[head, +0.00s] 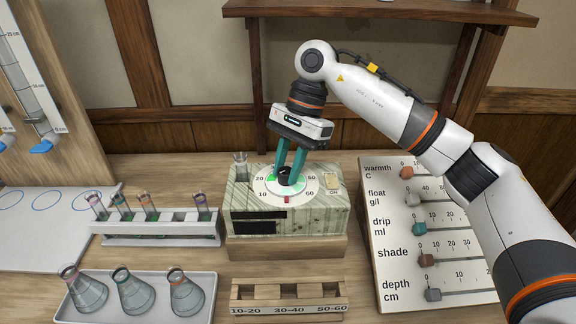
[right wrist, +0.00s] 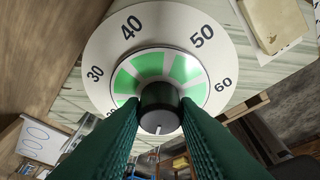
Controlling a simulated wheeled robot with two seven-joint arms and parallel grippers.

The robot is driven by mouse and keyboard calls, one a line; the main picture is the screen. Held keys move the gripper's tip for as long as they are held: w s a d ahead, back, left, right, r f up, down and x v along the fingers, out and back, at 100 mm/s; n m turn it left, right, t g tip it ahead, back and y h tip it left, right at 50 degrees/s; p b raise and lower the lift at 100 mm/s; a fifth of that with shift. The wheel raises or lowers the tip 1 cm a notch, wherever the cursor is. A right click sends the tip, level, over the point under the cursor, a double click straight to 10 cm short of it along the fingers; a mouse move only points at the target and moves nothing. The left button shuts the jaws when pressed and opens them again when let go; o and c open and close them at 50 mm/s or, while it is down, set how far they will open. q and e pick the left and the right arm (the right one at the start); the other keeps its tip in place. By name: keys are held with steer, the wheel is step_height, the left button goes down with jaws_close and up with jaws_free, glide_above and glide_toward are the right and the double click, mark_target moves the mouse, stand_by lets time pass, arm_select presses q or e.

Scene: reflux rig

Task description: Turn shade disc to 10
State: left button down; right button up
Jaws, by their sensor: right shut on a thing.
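The shade disc (head: 268,190) is a round white dial with numbers around its edge and a green-and-white inner ring, on top of a striped box (head: 330,215). It also shows in the right wrist view (right wrist: 110,60), where 30, 40, 50 and 60 can be read. A red mark (head: 286,199) sits at its near edge. My right gripper (head: 288,174) comes down from above, shut on the dark central knob (right wrist: 160,106). The knob's face bears a pale line, pointing down in the wrist view. The fingers hide part of the dial. My left gripper is not in view.
A slider board (head: 385,255) with rows named warmth, float, drip, shade and depth stands right. A tube rack (head: 150,240) and a flask tray (head: 62,312) stand left. A wooden block (head: 242,291) marked with number ranges lies in front. A wall shelf (head: 420,12) hangs behind.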

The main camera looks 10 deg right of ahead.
steer(key=shift+r, duration=0.1)
steer(key=o, duration=1)
steer(key=v, duration=1.2)
steer(key=shift+w, duration=0.1)
